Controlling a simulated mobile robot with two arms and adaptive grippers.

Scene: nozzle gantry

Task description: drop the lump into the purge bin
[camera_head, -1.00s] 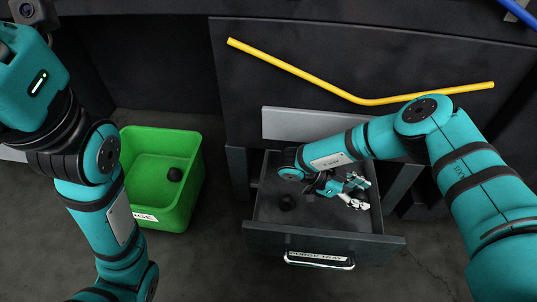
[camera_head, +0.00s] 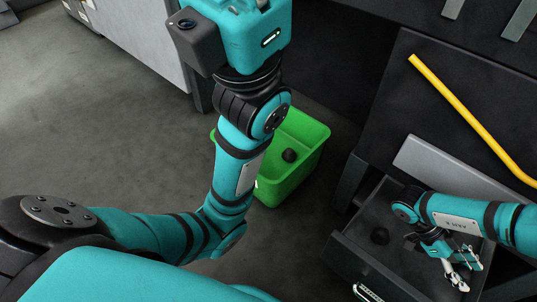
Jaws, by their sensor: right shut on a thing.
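The purge bin is a green open box (camera_head: 312,135) on the floor right of my left arm, with one dark lump (camera_head: 289,155) inside. Another dark lump (camera_head: 379,236) lies in the open purge tray (camera_head: 375,210), left of my right gripper. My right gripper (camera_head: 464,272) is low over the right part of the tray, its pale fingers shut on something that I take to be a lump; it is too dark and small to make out. My left arm rises past the bin's left side; its gripper is out of view.
The tray's label and handle (camera_head: 368,293) are at the bottom edge. A yellow tube (camera_head: 465,112) runs across the dark panel above the tray. A grey cabinet (camera_head: 145,35) stands at the back left. The floor left of the bin is clear.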

